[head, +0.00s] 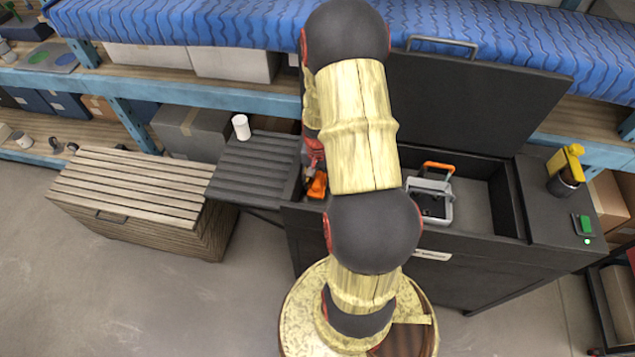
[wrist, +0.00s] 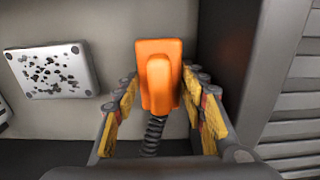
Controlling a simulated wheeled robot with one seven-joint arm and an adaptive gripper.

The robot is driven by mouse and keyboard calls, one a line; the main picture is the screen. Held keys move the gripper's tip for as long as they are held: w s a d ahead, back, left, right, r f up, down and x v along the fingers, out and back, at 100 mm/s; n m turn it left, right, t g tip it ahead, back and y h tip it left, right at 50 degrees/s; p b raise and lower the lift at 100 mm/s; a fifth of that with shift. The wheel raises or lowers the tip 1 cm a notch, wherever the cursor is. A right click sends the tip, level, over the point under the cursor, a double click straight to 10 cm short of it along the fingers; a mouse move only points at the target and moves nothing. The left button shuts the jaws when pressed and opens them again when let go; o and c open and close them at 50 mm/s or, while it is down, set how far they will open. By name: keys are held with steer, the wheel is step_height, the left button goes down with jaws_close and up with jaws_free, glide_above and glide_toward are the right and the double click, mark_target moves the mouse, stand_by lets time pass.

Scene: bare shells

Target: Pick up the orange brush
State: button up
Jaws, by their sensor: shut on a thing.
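The orange brush (wrist: 160,75), an orange block with a dark coiled part below it, is between the two fingers of my gripper (wrist: 161,92) in the wrist view. The fingers are shut on it, one on each side. In the head view the orange brush (head: 317,186) shows in the left part of the open black box (head: 482,193), just left of my arm. My gripper (head: 314,158) is mostly hidden there by my arm. I cannot tell whether the brush touches the box floor.
A grey caddy (head: 432,200) with an orange bar stands in the box, right of my arm. The raised lid (head: 470,100) is behind. A slatted side shelf (head: 255,168) holds a white cup (head: 241,127). A yellow tool (head: 566,165) stands on the right shelf. The box walls are close.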

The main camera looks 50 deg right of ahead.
mark_target(317, 178)
step_height(317, 178, up, 18)
steer(key=p, duration=0.3)
stand_by(0.3)
steer(key=o, duration=0.7)
steer(key=shift+f, duration=0.1)
steer(key=c, duration=0.5)
